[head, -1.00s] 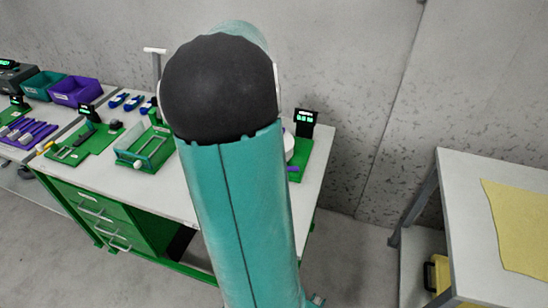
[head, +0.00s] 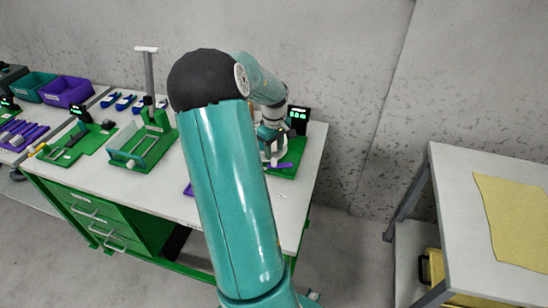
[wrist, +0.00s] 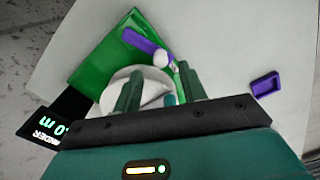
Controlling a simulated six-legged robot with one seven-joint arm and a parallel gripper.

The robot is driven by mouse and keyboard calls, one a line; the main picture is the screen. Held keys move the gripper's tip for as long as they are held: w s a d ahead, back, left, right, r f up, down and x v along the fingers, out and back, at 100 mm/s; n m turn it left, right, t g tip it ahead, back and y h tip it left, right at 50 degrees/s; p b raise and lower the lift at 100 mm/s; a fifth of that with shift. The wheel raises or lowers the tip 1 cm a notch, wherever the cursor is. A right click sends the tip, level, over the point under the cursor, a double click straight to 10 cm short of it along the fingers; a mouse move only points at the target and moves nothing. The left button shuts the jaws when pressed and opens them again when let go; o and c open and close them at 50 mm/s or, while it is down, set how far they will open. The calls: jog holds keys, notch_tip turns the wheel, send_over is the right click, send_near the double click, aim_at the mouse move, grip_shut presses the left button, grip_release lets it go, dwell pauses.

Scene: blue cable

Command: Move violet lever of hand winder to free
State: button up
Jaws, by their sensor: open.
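The hand winder stands at the right end of the bench on a green base plate (head: 293,171), with a black display (head: 298,120) behind it. In the wrist view, its white drum (wrist: 117,86) sits on the green plate and is partly hidden by a finger. A violet lever (wrist: 139,40) lies slantwise beyond the fingertips; it also shows in the head view (head: 285,166). A small white knob (wrist: 160,59) is near its lower end. My gripper (wrist: 160,76) is open over the winder, its fingers apart. No grip on the lever shows; contact with the drum cannot be told.
A small violet tray (wrist: 265,84) lies on the bench right of the winder in the wrist view. A side table (head: 455,180) stands apart at right.

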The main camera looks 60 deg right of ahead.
aim_at(274, 159)
notch_tip(274, 159, down, 4)
jog(key=shift+f, duration=0.15)
grip_shut()
